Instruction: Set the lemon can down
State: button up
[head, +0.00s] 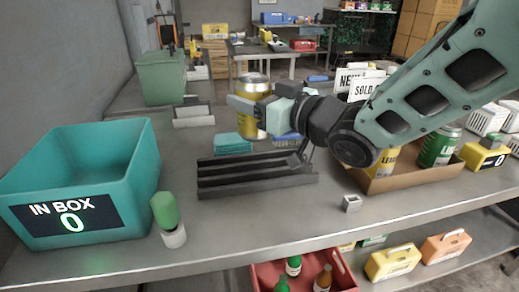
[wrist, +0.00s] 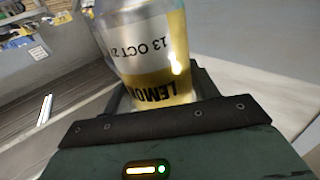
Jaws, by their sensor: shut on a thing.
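A cardboard tray (head: 400,180) with cans, including a green one (head: 438,145), is at the right. The table front middle is mostly clear.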

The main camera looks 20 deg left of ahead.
aim_at(265, 138)
jog(key=shift+f, duration=3.9)
jog(key=o, duration=1.2)
jog(key=shift+f, duration=0.15)
jog(key=shift+r, duration=0.2)
jog(key=b+v, duration=0.1)
jog(key=v, duration=1.1)
jog(key=shift+s+f, duration=0.1)
jog(key=shift+f, duration=0.05)
